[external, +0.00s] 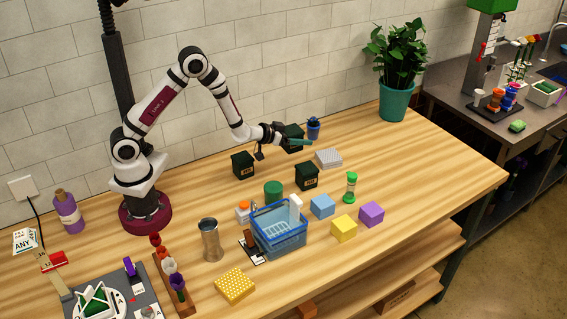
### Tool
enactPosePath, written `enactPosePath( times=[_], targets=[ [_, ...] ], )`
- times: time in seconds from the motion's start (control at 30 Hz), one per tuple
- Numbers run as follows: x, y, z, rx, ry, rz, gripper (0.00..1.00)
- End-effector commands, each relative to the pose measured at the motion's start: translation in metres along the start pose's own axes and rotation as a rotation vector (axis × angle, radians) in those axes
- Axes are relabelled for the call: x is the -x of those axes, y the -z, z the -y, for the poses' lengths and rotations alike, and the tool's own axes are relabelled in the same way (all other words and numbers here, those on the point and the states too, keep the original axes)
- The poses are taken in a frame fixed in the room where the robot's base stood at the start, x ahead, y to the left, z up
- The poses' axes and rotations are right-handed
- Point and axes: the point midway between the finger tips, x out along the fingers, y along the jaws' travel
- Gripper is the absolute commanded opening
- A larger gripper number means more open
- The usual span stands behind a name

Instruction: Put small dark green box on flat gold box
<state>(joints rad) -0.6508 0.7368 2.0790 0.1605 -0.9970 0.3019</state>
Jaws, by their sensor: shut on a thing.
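My gripper (297,141) is shut at the back of the table, with its teal fingers at a small dark green box (294,131). The box appears to be held in the jaws; the fingers partly cover it. Two similar dark green boxes with small labels stand on the table, one left of my gripper (243,165) and one in front of it (307,176). A flat gold box (234,286) with a dotted pattern lies at the front of the table, far from my gripper. Its top is bare.
A blue basket (280,239) stands between my gripper and the gold box. Near it are a metal cylinder (210,240), a green cylinder (273,192), and blue, yellow and purple blocks. The right table end is clear.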

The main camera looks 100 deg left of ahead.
Motion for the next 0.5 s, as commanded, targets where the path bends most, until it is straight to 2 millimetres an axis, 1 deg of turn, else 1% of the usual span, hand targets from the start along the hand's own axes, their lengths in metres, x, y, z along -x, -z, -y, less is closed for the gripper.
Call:
enactPosePath(
  times=[0.07,0.13,0.3,0.4,0.43,0.5],
  targets=[
    [0.002,0.005,0.000,0.000,0.000,-0.002,0.16],
    [0.006,0.017,0.000,-0.001,0.000,-0.005,0.16],
    [0.021,0.053,0.000,0.001,0.000,-0.006,0.16],
    [0.029,0.070,0.000,0.001,0.000,-0.005,0.16],
    [0.030,0.072,-0.003,-0.004,-0.009,-0.003,0.16],
    [0.030,0.072,-0.018,-0.022,-0.052,-0.001,0.16]
  ],
)
